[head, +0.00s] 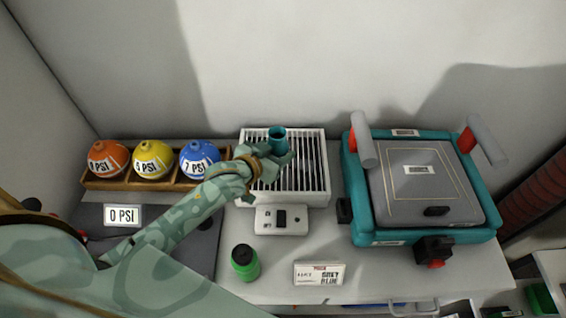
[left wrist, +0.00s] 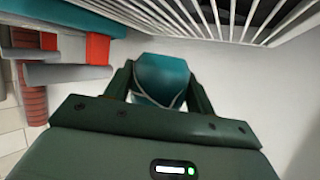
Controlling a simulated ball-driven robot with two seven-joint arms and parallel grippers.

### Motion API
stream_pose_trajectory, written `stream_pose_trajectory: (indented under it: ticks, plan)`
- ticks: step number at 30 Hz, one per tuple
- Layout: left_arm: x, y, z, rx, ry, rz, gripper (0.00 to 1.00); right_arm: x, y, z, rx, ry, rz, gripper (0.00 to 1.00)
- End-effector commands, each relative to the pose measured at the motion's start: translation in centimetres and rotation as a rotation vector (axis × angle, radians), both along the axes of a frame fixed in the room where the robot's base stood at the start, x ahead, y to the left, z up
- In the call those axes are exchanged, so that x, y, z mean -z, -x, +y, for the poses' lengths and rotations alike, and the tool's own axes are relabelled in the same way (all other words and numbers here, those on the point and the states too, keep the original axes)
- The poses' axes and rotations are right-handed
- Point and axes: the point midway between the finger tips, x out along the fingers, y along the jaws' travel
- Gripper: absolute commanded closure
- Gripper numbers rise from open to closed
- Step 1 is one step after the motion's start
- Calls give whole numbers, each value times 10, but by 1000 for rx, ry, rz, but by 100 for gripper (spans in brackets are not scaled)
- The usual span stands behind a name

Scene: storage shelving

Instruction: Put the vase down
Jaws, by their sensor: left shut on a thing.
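In the left wrist view the teal vase (left wrist: 162,78) sits between the two dark fingers of the gripper (left wrist: 160,88). Part of the vase is hidden behind the fingers in the head view, and I cannot tell whether its base touches anything. My right gripper is not in view.
The white slatted rack (head: 318,180) stands by the wall. Orange, yellow and blue balls (head: 152,158) sit in a wooden tray at left. Bench between bottle and sign is clear.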

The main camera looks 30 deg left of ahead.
Motion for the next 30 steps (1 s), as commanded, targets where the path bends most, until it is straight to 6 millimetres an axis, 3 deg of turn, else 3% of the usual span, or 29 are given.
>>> stream_pose_trajectory:
  ticks: [7, 12, 23, 24, 25, 30]
  plan:
    - [18, -13, -9, 1, 2, -2, 72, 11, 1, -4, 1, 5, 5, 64]
    - [49, -12, -8, 1, 0, 2, 72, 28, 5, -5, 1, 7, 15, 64]
    - [49, -12, -8, 1, 0, -2, 72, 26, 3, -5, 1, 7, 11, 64]
    - [49, -12, -8, 1, 0, -1, 34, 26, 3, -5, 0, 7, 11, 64]
    - [49, -12, -8, 1, 0, -1, 26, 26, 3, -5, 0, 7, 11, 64]
    - [49, -12, -8, 1, 0, -1, 23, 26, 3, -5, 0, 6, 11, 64]
